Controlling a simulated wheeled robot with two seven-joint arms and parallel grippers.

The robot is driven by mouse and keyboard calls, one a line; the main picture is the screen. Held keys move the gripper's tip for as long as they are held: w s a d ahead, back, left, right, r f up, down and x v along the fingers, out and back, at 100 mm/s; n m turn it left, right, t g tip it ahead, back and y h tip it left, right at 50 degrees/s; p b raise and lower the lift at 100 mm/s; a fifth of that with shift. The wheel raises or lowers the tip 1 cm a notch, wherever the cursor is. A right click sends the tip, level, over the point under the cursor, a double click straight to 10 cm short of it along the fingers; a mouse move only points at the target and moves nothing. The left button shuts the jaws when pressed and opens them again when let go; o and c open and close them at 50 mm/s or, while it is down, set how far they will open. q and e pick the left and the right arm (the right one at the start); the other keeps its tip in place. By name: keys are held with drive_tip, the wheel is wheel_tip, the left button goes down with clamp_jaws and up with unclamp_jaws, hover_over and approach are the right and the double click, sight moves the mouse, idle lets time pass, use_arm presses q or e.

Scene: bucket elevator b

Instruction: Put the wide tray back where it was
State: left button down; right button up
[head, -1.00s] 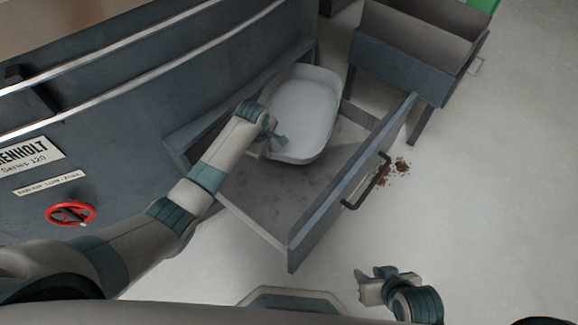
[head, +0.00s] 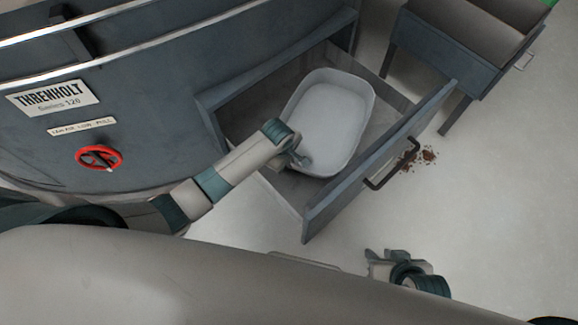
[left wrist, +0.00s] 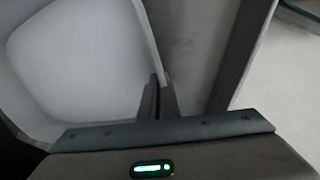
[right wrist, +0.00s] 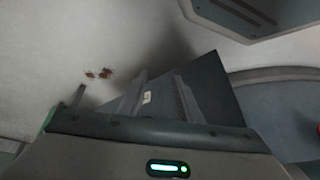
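The wide tray (head: 332,112) is white with rounded corners and looks empty. It is within the outline of the open grey drawer (head: 325,212), close to its front panel. I cannot tell whether it rests on the drawer floor. My left gripper (head: 300,160) is at the tray's near left rim. In the left wrist view, its fingers (left wrist: 160,100) are close together with the tray's wall (left wrist: 148,45) between them. My right gripper (head: 384,255) is open and empty, low in front of the drawer; its fingers (right wrist: 160,100) are apart in the right wrist view.
The drawer's black handle (head: 392,165) faces right. Brown crumbs (head: 420,158) lie on the floor beyond it. A grey open bin on legs (head: 445,60) stands at the upper right. The round machine body (head: 150,110) with a red handwheel (head: 99,158) fills the left. The floor at right is clear.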

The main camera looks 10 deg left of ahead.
use_arm(q)
drive_tip(key=shift+f, duration=0.5)
drive_tip(key=shift+s+b+x, duration=0.2)
drive_tip(key=shift+b+x, duration=0.35)
drive_tip(key=shift+x, duration=0.5)
drive_tip(key=shift+f, duration=0.55)
use_arm(e)
drive_tip(key=shift+w+a+r+t, duration=0.1)
drive_tip(key=shift+w+a+t, duration=0.3)
drive_tip(key=shift+w+a, duration=0.3)
drive_tip(key=shift+s, duration=0.15)
use_arm(q)
drive_tip(key=c, duration=2)
unclamp_jaws()
